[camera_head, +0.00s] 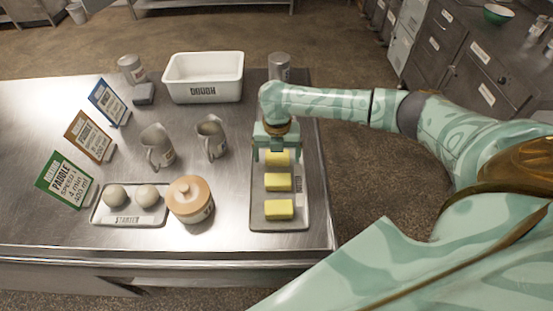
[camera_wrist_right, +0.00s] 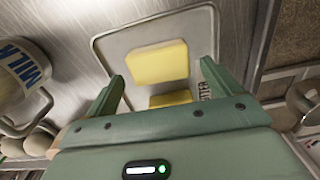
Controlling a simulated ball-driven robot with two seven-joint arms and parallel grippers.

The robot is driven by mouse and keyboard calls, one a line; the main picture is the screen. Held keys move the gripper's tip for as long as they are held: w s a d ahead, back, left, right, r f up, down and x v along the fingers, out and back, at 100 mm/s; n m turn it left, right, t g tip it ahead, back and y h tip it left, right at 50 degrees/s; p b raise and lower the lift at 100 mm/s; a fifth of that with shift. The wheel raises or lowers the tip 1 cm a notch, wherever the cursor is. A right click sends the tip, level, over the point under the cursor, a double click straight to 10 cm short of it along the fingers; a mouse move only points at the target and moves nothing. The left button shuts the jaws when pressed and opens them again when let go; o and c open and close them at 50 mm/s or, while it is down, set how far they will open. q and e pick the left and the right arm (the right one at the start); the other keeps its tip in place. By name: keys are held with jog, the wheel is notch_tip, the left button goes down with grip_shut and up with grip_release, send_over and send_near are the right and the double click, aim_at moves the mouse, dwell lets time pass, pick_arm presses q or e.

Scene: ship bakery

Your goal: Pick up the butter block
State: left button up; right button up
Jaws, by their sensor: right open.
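Several yellow butter blocks lie in a row on a grey metal tray (camera_head: 258,212) at the right end of the steel table. The nearest block (camera_head: 279,208) and the middle block (camera_head: 278,182) show fully. The far block (camera_head: 278,158) is partly hidden by my right gripper (camera_head: 270,153), which is over it. In the right wrist view my right gripper (camera_wrist_right: 162,88) is open and empty, its fingers apart. A butter block (camera_wrist_right: 158,63) shows beyond and between the fingertips there, and another block (camera_wrist_right: 170,98) is partly hidden behind the gripper body. My left gripper is not in view.
A white dough tub (camera_head: 203,88) and a metal canister (camera_head: 279,66) stand at the back. Two metal jugs (camera_head: 157,147), a lidded jar (camera_head: 190,203), a tray with round dough balls (camera_head: 130,216) and sign cards (camera_head: 65,180) are to the left.

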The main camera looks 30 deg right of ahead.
jog(key=shift+f, duration=0.3)
jog(key=shift+s+r, duration=0.1)
jog(key=shift+c, duration=0.6)
jog(key=c, duration=1)
jog(key=shift+o, duration=0.2)
jog(key=shift+r, duration=0.1)
jog(key=shift+r, duration=0.3)
notch_tip(320, 180, up, 3)
jog(key=shift+f+p, duration=0.15)
jog(key=shift+p, duration=0.5)
jog(key=s+a+r+p, duration=0.4)
jog(key=s+r, duration=0.5)
jog(key=s, duration=0.4)
jog(key=shift+a+r+p, duration=0.25)
jog(key=shift+a+p, duration=0.1)
jog(key=shift+a, duration=0.25)
